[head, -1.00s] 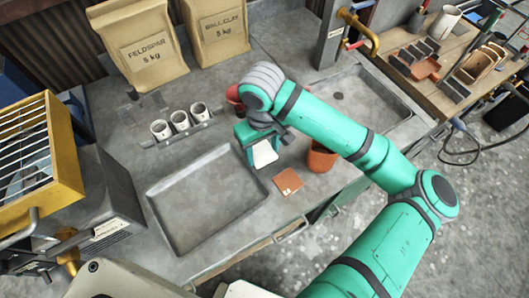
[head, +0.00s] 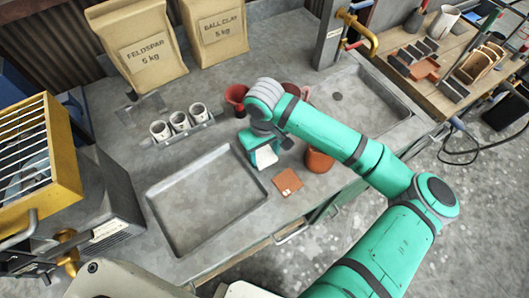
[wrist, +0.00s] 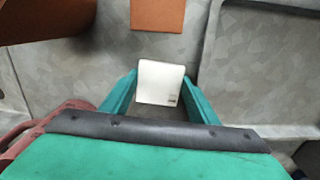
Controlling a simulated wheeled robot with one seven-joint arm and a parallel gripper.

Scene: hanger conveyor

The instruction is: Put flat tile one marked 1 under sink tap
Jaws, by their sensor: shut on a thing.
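A white flat tile (head: 265,157) is held between the two green fingers of my gripper (head: 264,160), above the grey counter. In the wrist view the tile (wrist: 160,83) sits between the fingers, with a small label near its lower right corner that is too small to read. An orange-brown flat tile (head: 287,182) lies on the counter just in front of my gripper, with a small white label whose mark I cannot read. The brass sink tap (head: 361,30) is at the upper right, over the grey sink basin (head: 383,108).
A shallow grey tray (head: 160,215) lies to the left. Several white cups (head: 180,121) stand in a rack. Feldspar (head: 137,50) and ball clay bags are at the back.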

